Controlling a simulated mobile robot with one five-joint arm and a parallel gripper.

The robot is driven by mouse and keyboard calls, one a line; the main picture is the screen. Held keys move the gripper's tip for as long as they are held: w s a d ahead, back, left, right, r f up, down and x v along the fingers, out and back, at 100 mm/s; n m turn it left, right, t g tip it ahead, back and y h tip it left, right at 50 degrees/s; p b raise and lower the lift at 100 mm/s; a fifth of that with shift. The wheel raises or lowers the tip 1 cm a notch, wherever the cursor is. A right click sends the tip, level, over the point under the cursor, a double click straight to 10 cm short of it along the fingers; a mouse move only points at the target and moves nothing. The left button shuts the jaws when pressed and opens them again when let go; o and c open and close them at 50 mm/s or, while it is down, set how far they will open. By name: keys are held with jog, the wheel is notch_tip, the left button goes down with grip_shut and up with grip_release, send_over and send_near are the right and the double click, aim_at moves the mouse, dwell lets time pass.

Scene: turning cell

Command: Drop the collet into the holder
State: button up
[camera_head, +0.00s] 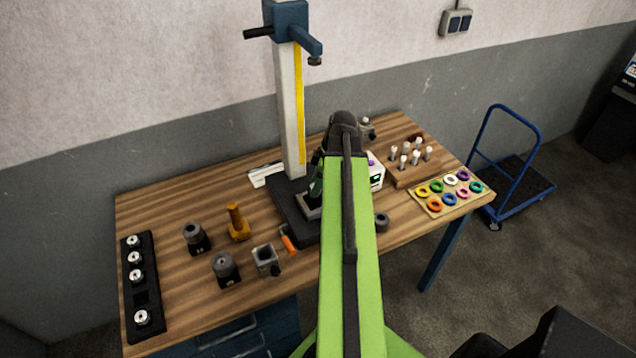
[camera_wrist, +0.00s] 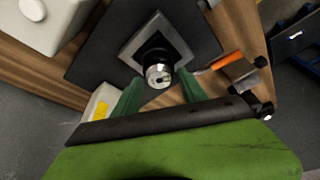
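The silver collet (camera_wrist: 158,76) shows in the wrist view at the upper end of the dark round holder (camera_wrist: 154,50). It looks seated in the holder's mouth, but how deep it sits I cannot tell. The holder stands within a grey square frame (camera_wrist: 183,48) on a dark base plate. My gripper (camera_wrist: 160,84) has its green fingers on either side of the collet, apart, with small gaps showing. In the head view my gripper (camera_head: 316,185) is over the base of the column stand, and my arm hides the collet and holder there.
A column press (camera_head: 288,110) rises just behind my gripper. A black rack (camera_head: 139,245) with several collets and a bare slot lies at the far left. Dark holders (camera_head: 225,268), an orange-handled tool (camera_head: 288,241) and a tray of coloured rings (camera_head: 432,206) occupy the table.

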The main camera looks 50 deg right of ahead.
jog(key=shift+o, duration=1)
jog(key=shift+r, duration=0.1)
jog(key=p+v, duration=1.6)
jog(key=v, duration=0.1)
jog(key=shift+p, duration=0.35)
jog(key=shift+s+d, duration=0.15)
